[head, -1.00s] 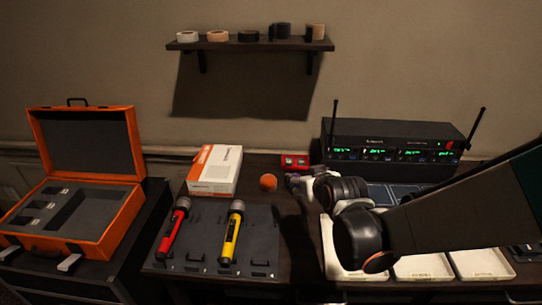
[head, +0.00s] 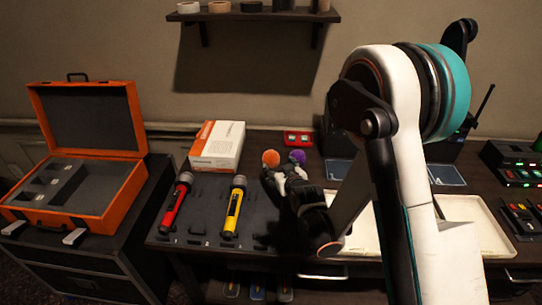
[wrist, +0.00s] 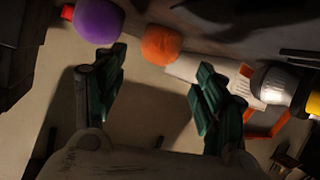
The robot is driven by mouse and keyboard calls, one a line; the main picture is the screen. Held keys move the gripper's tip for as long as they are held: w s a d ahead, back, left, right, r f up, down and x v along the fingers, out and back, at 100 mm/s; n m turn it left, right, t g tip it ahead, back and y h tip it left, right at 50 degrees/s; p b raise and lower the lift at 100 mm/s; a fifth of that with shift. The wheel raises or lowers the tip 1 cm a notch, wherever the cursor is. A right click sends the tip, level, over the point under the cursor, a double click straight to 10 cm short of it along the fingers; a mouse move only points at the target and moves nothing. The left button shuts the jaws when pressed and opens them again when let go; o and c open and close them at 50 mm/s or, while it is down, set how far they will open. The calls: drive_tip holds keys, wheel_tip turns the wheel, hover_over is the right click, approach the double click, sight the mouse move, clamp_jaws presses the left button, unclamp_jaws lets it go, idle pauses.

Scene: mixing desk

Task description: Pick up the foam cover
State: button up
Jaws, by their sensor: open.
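Two round foam covers sit at the back of the desk: an orange one (head: 271,158) and a purple one (head: 297,156). In the wrist view the orange cover (wrist: 161,45) is ahead of the gap between my fingers, and the purple cover (wrist: 99,20) is ahead of the left finger. My gripper (head: 279,174) is open and empty, just in front of the two covers in the head view. Its green-black fingers are spread in the wrist view (wrist: 155,80). Neither cover appears to be between them.
A red microphone (head: 174,217) and a yellow microphone (head: 233,210) lie on the dark mat at left. A white-orange box (head: 218,147) stands behind them. An orange case (head: 125,196) is open at far left. Pale trays (head: 478,228) and a receiver lie right, partly behind my arm.

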sight(273, 159)
drive_tip(key=x, duration=0.3)
drive_tip(key=shift+w+f, duration=0.2)
drive_tip(key=shift+w, duration=0.05)
drive_tip(key=shift+a+r+b+x, duration=0.15)
drive_tip(key=shift+b+x, duration=0.6)
drive_tip(key=shift+x, duration=0.75)
drive_tip(key=shift+a+r+b+x, duration=0.1)
drive_tip(key=shift+b+x, duration=0.6)
drive_tip(key=shift+x, duration=0.8)
drive_tip(key=c, duration=0.5)
